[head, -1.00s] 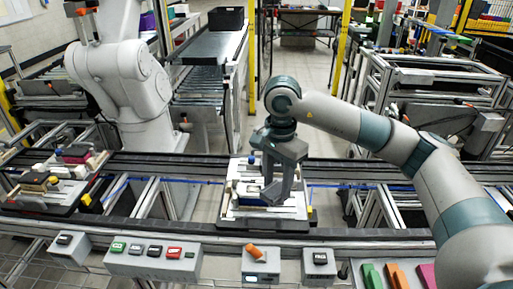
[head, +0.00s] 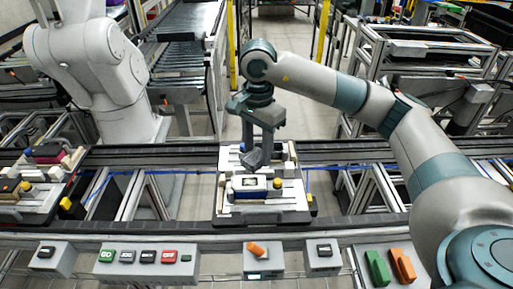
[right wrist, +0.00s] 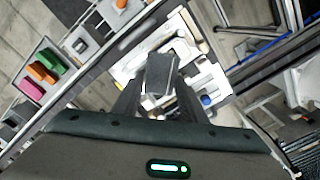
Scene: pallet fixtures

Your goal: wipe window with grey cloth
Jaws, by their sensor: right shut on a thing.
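My right gripper (head: 259,150) is shut on the grey cloth (head: 254,160), a dark grey, block-like piece, and holds it above the back part of the pallet fixture (head: 290,217). In the right wrist view the cloth (right wrist: 160,74) sits between the two fingers and hides part of the fixture. A small dark-blue-framed piece with a pale face (head: 249,184), perhaps the window, lies on the fixture in front of the cloth, apart from it in the picture. My left gripper is not in view.
White blocks and a yellow knob (head: 277,183) stand on the fixture close to the gripper. A second loaded pallet (head: 35,200) is at the left, by a white robot arm (head: 90,60). Button boxes (head: 145,262) and green and orange pieces (head: 376,268) line the front.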

